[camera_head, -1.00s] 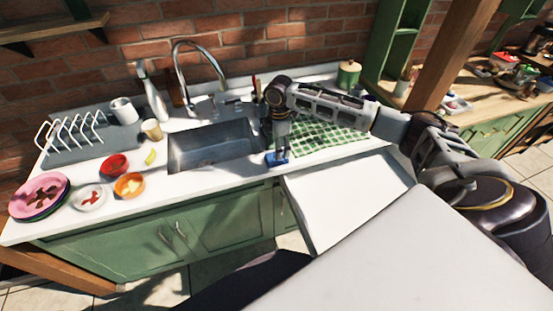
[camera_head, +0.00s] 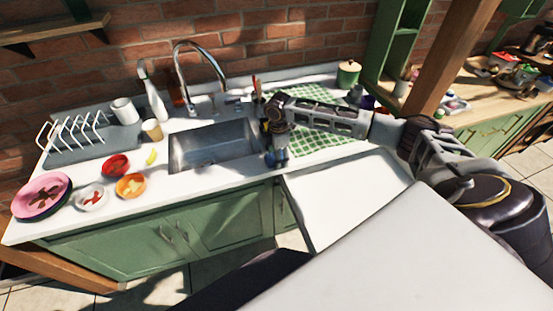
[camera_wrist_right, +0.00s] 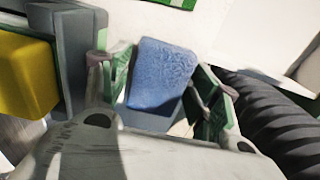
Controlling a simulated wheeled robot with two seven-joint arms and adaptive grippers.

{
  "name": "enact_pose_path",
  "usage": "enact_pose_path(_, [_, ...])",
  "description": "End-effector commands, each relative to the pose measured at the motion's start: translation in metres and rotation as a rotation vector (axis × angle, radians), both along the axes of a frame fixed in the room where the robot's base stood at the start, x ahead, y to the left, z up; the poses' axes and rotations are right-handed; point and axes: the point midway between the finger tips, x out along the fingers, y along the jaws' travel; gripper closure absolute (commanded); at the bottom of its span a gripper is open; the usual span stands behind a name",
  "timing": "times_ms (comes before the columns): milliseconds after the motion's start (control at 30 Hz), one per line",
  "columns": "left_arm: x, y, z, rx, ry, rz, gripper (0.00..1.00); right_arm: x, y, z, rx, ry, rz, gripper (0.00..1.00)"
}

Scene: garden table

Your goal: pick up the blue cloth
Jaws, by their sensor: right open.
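The blue cloth (camera_wrist_right: 160,75) looks like a small, thick folded block in the right wrist view. It lies on the white counter (camera_head: 225,187) just right of the sink. In the head view only a bit of the cloth (camera_head: 282,154) shows beside the gripper. My right gripper (camera_head: 275,160) points down at it from above. In the right wrist view its open fingers (camera_wrist_right: 160,88) stand on either side of the cloth, with a pale gap visible at the right. Whether either finger touches it I cannot tell. My left gripper is in neither current view.
The sink (camera_head: 210,146) is immediately left of the gripper. A green checkered towel (camera_head: 318,140) lies behind and right. Bowls, plates (camera_head: 42,192) and a dish rack (camera_head: 85,142) stand farther left. A yellow block (camera_wrist_right: 25,75) shows at the wrist view's left edge.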

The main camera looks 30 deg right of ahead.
Motion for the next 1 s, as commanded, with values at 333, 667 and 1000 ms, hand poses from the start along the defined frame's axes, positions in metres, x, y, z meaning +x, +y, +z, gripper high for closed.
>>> enact_pose_path(333, [0.0,0.0,0.0,0.0,0.0,0.0,0.68,0.0,0.0,0.0,0.0,0.0,0.0,0.65])
enact_pose_path(667, [0.0,0.0,0.0,0.0,0.0,0.0,0.68,0.0,0.0,0.002,0.0,-0.001,0.0,0.65])
enact_pose_path(1000, [0.0,0.0,-0.004,0.0,0.0,0.0,0.68,0.001,0.0,0.033,0.0,-0.003,0.0,0.65])
